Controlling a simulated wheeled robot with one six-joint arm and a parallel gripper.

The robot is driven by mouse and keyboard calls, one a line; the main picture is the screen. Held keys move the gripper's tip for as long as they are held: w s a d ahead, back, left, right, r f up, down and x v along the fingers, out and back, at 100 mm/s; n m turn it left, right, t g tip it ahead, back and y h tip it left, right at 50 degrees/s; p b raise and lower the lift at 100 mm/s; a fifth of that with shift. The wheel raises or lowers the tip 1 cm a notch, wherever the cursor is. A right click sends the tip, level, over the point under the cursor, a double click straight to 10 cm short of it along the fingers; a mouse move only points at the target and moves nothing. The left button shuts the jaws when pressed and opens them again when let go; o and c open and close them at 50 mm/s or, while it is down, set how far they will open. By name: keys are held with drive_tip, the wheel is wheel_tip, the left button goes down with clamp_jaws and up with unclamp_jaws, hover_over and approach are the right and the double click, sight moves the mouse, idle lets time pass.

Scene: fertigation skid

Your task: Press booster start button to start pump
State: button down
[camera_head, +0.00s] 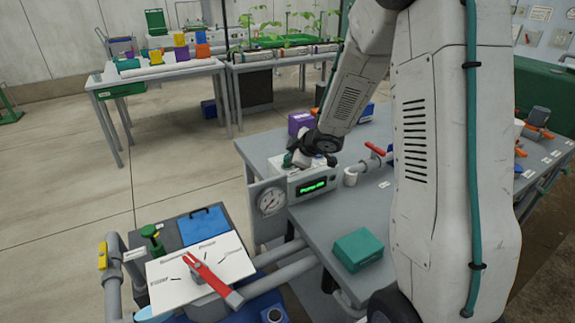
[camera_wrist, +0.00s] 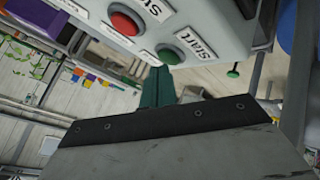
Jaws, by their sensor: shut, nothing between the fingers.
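The grey booster control box (camera_head: 301,181) stands at the left edge of the grey table and has a lit green display. In the wrist view, its panel shows a round green button (camera_wrist: 169,54) beside a "Start" label. A red button (camera_wrist: 124,23) beside a label starting "St" sits to its left. My gripper (camera_wrist: 157,78) is shut and empty, its teal fingers just below the green button in that view. I cannot tell whether they touch it. In the head view my gripper (camera_head: 291,158) is at the box's top left, partly hidden, and the buttons cannot be made out.
A round gauge (camera_head: 271,201) is at the box's left. A teal box (camera_head: 358,249) lies on the table nearer. A red lever (camera_head: 210,277) on a white plate stands at front left.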

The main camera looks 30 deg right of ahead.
drive_tip(key=shift+f, duration=0.35)
idle(0.4)
drive_tip(key=shift+r, duration=0.8)
drive_tip(key=shift+r, duration=2.5)
drive_tip(key=shift+d, duration=0.1)
